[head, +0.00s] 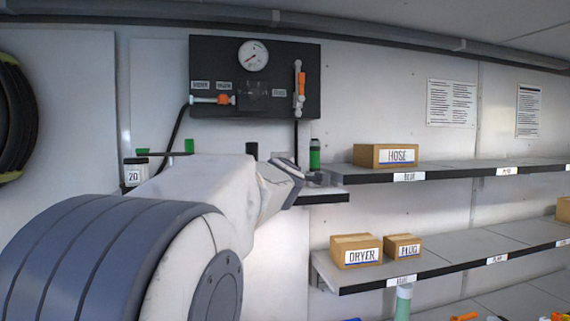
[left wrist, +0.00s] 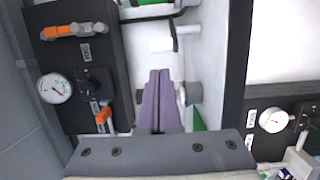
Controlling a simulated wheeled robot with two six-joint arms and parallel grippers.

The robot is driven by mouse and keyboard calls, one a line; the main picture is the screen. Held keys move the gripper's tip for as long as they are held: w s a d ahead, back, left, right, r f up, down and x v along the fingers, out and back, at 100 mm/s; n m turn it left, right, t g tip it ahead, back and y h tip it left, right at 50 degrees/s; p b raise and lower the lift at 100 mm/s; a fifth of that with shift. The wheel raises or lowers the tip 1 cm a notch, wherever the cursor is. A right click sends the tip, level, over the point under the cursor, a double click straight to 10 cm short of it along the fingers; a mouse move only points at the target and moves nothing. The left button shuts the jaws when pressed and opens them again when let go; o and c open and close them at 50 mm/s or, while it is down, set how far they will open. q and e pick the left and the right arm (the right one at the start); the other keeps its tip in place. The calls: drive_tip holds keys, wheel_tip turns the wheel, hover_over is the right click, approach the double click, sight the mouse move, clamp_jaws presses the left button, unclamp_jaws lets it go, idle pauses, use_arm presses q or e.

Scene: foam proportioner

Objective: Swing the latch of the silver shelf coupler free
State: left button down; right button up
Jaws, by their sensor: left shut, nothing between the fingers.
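My left arm reaches in from the lower left in the head view and ends at my left gripper (head: 316,178), just above the small shelf (head: 322,197) under the dark panel. In the left wrist view my left gripper (left wrist: 160,74) shows as two purple-grey fingers pressed together, empty. A grey cylindrical part (left wrist: 190,93), perhaps the silver coupler, shows beside and partly behind the fingers. I cannot tell whether the fingers touch it. Its latch cannot be made out. In the head view my arm hides much of the shelf area. My right gripper is not in view.
A dark panel (head: 225,104) with a gauge (head: 253,55) and orange-handled valves is on the wall above. A green cylinder (head: 315,155) stands behind my gripper. To the right are shelves with a HOSE box (head: 386,155) and a DRYER box (head: 356,250).

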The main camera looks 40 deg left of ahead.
use_arm(q)
drive_tip(key=v, duration=0.3)
drive_tip(key=shift+d+f, duration=0.1)
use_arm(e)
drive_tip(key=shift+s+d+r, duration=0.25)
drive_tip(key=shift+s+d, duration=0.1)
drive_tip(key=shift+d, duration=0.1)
